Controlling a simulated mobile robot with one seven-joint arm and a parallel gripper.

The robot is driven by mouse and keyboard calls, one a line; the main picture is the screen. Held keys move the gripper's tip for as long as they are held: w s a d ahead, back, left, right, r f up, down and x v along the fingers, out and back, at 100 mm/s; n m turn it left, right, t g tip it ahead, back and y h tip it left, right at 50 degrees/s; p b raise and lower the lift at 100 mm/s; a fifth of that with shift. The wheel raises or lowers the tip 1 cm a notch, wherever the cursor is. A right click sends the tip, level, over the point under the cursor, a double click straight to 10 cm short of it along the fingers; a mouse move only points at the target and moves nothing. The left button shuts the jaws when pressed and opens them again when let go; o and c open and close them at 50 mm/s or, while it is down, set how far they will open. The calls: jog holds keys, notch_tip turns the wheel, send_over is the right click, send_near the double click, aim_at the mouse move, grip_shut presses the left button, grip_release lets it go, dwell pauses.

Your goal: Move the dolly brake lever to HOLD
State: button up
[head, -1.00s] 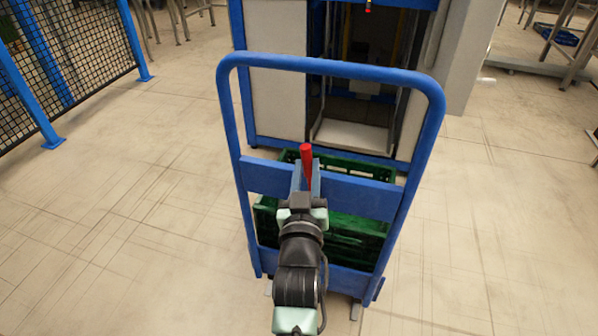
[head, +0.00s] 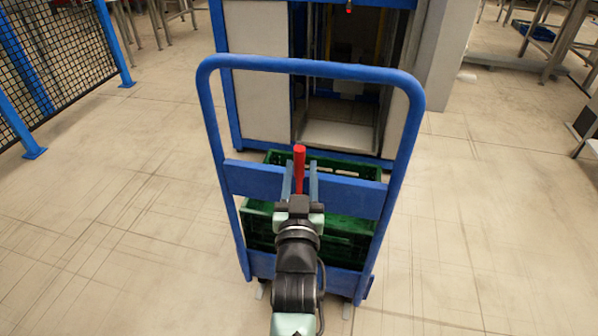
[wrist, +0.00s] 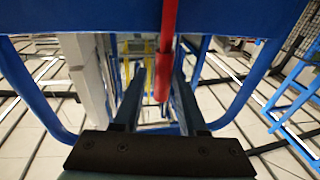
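The blue dolly (head: 305,68) stands right in front of me, its tall handle frame facing me. The red brake lever (head: 299,165) stands about upright at its crossbar (head: 345,194). My gripper (head: 300,170) is open at the crossbar, with one finger on each side of the lever. In the wrist view the lever (wrist: 167,50) runs down between the fingers of my gripper (wrist: 160,72), with gaps on both sides. I cannot tell whether either finger touches it. No HOLD marking is readable, and the lever's base is hidden.
Green crates (head: 347,226) sit on the dolly behind the crossbar. A blue-framed cabinet (head: 259,105) with an open bay stands close behind it. A mesh fence (head: 50,60) is at the left. The floor on both sides is clear.

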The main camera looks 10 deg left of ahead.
jog(key=shift+o, duration=0.8)
jog(key=shift+s, duration=0.1)
jog(key=s+d+f+p, duration=0.1)
jog(key=s+d+p, duration=0.1)
jog(key=s, duration=1)
jog(key=shift+s+f+p, duration=0.15)
jog(key=shift+s+p, duration=0.1)
jog(key=shift+p, duration=0.35)
